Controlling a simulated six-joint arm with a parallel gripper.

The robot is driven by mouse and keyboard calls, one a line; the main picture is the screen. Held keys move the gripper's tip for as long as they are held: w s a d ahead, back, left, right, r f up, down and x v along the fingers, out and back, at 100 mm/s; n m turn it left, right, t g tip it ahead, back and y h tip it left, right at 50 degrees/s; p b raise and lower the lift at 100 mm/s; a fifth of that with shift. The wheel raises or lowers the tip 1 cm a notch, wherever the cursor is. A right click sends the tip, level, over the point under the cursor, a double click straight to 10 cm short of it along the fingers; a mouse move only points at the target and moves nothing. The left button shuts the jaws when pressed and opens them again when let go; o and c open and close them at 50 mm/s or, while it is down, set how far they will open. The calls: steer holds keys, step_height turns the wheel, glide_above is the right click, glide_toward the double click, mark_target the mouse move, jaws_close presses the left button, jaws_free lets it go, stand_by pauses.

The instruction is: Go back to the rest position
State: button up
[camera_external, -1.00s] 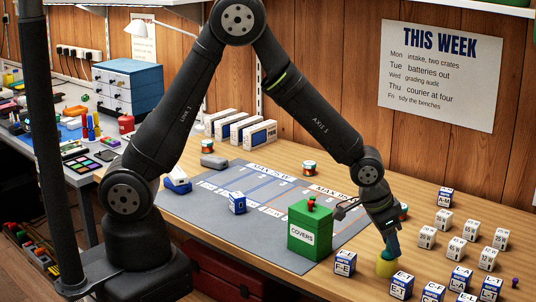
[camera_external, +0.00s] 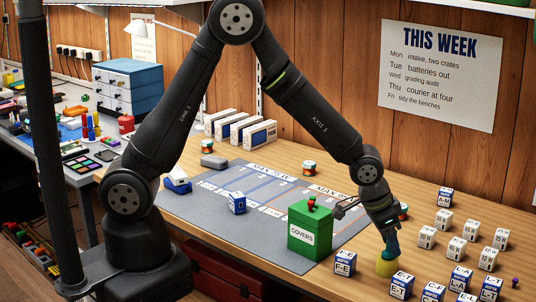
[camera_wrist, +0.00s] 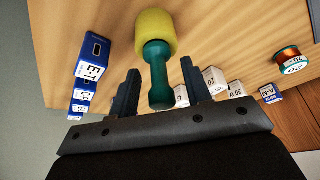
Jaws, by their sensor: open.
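My gripper (camera_external: 384,222) is at the right part of the bench, low over it and pointing down, with my arm stretched out to it. In the wrist view its two fingers (camera_wrist: 160,92) stand apart, open. A yellow cylinder (camera_external: 386,269) with a teal-green handle (camera_external: 391,249) stands on the bench just below the gripper. In the wrist view the handle (camera_wrist: 157,75) shows between the fingers, with gaps at both sides, and the yellow part (camera_wrist: 156,32) lies beyond it.
A green COVERS box (camera_external: 310,232) stands left of the gripper on the grey mat (camera_external: 200,215). Blue-and-white adapter boxes (camera_external: 401,284) stand close in front and to the right. White boxes (camera_external: 457,247) stand farther right. A poster hangs on the wall behind. The air above the bench is clear.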

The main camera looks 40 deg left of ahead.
steer(key=v, duration=1.2)
steer(key=x, duration=1.2)
steer(key=shift+w+f, duration=0.1)
steer(key=r, duration=0.5)
steer(key=shift+s+d, duration=0.2)
steer(key=shift+s, duration=0.1)
steer(key=s+d+r, duration=0.3)
steer(key=s+r, duration=0.4)
steer(key=s, duration=0.4)
steer(key=w+a+f+m, duration=0.1)
steer(key=w+a+f, duration=0.2)
steer(key=w, duration=0.9)
steer(key=w+a+f+m+h, duration=0.1)
steer(key=w+a+f, duration=0.2)
steer(key=w, duration=0.8)
steer(key=shift+w+a+f+m+g, duration=0.15)
steer(key=shift+w+f+m+g, duration=0.2)
steer(key=shift+f, duration=0.8)
